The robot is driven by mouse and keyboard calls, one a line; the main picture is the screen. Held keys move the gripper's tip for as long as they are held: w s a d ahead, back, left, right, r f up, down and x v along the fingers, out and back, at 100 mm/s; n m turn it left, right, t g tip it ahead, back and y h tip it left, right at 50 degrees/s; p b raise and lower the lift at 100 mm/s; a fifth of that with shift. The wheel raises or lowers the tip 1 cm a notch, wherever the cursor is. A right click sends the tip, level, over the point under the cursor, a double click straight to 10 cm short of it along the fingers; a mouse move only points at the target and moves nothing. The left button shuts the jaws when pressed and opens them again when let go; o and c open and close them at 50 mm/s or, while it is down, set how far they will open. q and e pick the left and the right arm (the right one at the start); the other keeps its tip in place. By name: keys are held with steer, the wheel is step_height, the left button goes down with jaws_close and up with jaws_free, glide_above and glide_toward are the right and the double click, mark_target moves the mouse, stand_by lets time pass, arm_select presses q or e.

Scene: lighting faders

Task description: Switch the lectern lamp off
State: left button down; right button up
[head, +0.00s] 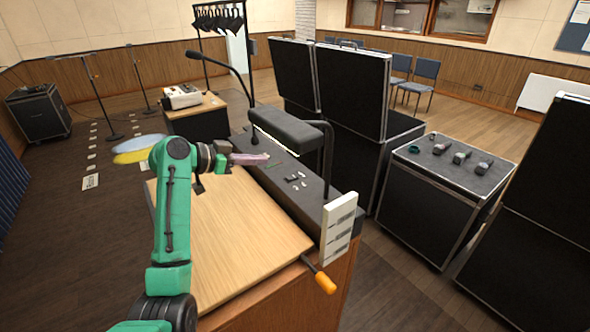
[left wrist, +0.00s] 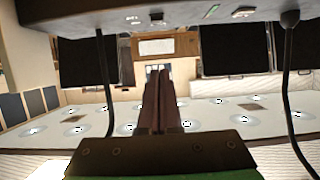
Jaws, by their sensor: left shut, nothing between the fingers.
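The lectern lamp (head: 290,128) is a long dark hood on a curved black arm above the lectern's dark back ledge. A pale bright strip shows along its left lower edge. Small light and dark pieces (head: 297,179) sit on the ledge below the hood; I cannot tell which is the lamp's switch. My left gripper (head: 260,159) is shut and empty, its pinkish fingers pointing right, near the hood's left end. In the left wrist view the shut fingers (left wrist: 162,100) point up toward small pale pieces (left wrist: 156,17) near the top edge. My right gripper is not in view.
The wooden lectern top (head: 230,235) is bare. A black gooseneck microphone (head: 228,68) rises behind my left gripper. A white panel (head: 339,228) and an orange-handled crank (head: 325,282) are at the lectern's right side. Black cases (head: 350,90) stand behind it.

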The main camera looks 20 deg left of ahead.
arm_select(q)
steer(key=s+a, duration=0.2)
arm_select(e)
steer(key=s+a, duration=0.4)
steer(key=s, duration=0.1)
arm_select(q)
steer(key=b, duration=0.3)
glide_above(281, 183)
step_height(281, 183, down, 3)
steer(key=shift+f, duration=0.15)
steer(key=f, duration=0.1)
steer(key=f+b, duration=0.2)
steer(key=shift+w+d+f, duration=0.25)
steer(key=shift+w+f, duration=0.05)
steer(key=shift+f, duration=0.3)
steer(key=shift+s+a, duration=0.1)
steer(key=shift+s+a+f+b, duration=0.1)
steer(key=shift+s+f+b, duration=0.05)
steer(key=shift+f+b, duration=0.9)
steer(key=shift+r+p, duration=0.4)
steer(key=shift+r, duration=0.15)
steer(key=shift+r+p, duration=0.5)
steer(key=shift+r, duration=0.35)
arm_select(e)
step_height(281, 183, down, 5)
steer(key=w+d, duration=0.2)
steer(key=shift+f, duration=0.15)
